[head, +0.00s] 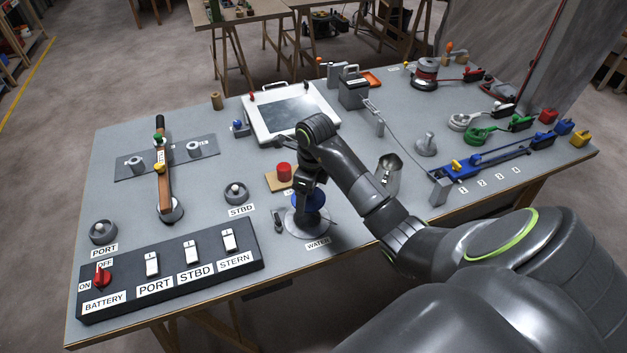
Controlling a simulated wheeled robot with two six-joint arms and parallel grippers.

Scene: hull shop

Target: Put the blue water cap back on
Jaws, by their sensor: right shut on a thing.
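The blue water cap (316,197) shows at the round metal water fitting (297,222), above the WATER label (317,243). My right gripper (308,192) points down over the fitting and is shut on the blue cap. The gripper hides part of the cap, and I cannot tell whether the cap is seated or just above the fitting. My left gripper is not in view.
A red button on a wooden block (273,184) stands just behind the fitting. A small grey piece (278,222) is to its left. The black switch panel (255,259) lies front left, and a white-framed screen (262,135) stands behind.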

